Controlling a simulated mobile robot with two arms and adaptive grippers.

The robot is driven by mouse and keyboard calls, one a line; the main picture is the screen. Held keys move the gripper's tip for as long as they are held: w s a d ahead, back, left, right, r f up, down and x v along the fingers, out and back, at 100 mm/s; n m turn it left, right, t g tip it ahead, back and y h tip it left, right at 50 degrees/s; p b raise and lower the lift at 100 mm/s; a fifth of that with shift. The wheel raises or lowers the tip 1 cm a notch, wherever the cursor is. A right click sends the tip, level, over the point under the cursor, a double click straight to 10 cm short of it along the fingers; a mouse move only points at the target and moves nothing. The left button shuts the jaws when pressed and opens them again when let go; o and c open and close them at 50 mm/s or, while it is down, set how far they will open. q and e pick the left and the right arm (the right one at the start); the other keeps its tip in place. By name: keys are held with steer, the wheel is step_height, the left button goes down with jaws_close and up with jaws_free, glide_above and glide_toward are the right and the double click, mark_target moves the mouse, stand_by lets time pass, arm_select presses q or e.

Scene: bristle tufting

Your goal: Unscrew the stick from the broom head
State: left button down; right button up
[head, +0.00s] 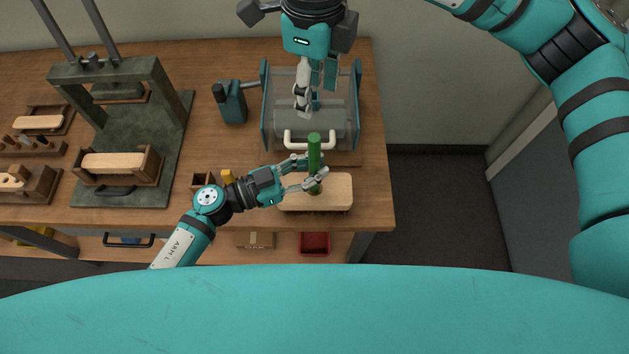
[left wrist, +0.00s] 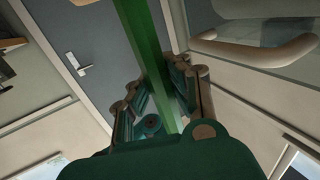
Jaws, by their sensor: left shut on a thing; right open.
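The broom head (head: 336,196) is a pale wooden block lying near the front right edge of the workbench. The green stick (head: 314,150) stands roughly upright at its left part. My left gripper (head: 309,175) is shut on the stick low down, just above the block. In the left wrist view the stick (left wrist: 146,50) runs between the fingers. Whether the stick's lower end is still threaded into the block cannot be told. My right gripper (head: 303,100) is open and empty, over the grey machine behind the broom head.
The grey machine (head: 340,105) with teal side plates and a white handle stands behind the broom head. A dark press (head: 115,125) holds a wooden block at left. Small bins and a yellow item (head: 227,176) lie nearby. The bench's right edge is close.

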stand_by(0.6)
steer(key=m, duration=0.8)
glide_above(310, 158)
steer(key=f, duration=0.4)
steer(key=shift+w+f, duration=0.3)
steer(key=shift+f, duration=0.1)
steer(key=shift+s+f+m, duration=0.1)
steer(key=shift+f+m, duration=0.5)
steer(key=shift+m, duration=0.4)
steer(key=shift+f+m, duration=0.3)
steer(key=shift+f, duration=0.15)
step_height(310, 158, down, 11)
steer(key=shift+f, duration=0.2)
